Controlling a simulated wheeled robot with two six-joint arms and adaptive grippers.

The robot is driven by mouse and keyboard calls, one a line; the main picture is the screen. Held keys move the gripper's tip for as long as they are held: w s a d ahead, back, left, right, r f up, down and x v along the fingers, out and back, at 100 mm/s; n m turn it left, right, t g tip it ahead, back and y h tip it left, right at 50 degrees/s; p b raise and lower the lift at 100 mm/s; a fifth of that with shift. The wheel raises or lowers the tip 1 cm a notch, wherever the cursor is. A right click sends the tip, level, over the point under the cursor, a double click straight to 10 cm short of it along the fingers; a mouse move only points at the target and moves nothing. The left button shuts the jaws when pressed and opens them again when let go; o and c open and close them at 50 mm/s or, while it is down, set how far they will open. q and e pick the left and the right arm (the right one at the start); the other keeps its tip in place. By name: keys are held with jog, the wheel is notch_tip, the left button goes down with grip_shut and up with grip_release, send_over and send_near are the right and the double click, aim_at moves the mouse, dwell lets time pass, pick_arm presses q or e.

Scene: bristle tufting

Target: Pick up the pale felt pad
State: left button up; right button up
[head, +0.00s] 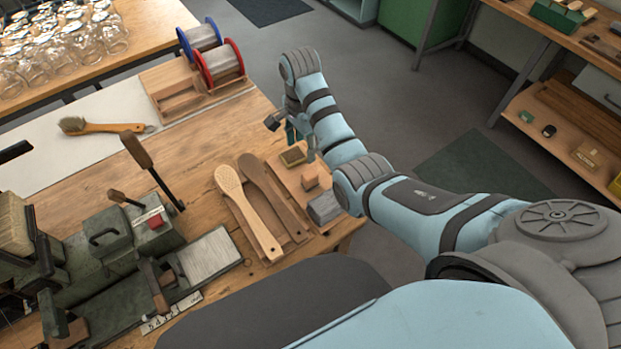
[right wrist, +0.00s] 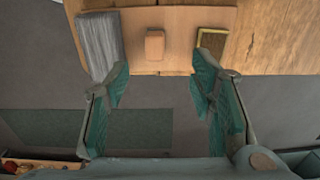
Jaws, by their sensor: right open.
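A wooden board (head: 286,174) at the right edge of the workbench carries three small pieces. They are a grey block (head: 323,207), a small tan block (head: 310,183) and a dark-topped piece with a yellowish edge (head: 293,156). I cannot tell for certain which is the pale felt pad. My right gripper (head: 292,133) is open and empty, by the far end of the board. In the right wrist view, its fingers (right wrist: 160,82) are spread, with the grey block (right wrist: 97,45) ahead of the left finger, the tan block (right wrist: 155,44) between and the yellow-edged piece (right wrist: 211,42) ahead of the right.
Two wooden brush bodies (head: 258,205) lie beside the board. A green machine with levers (head: 110,245) stands at left. Wire spools (head: 220,62), a hand brush (head: 100,127) and glass jars (head: 60,40) are farther back. Open floor lies right of the bench.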

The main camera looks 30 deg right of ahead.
aim_at(310, 174)
jog(key=f+b, duration=0.1)
jog(key=f, duration=0.3)
jog(key=d+f+b, duration=0.1)
jog(key=f, duration=0.9)
jog(key=shift+s+d+b, duration=0.35)
jog(key=shift+b, duration=0.05)
jog(key=shift+r, duration=0.15)
grip_shut()
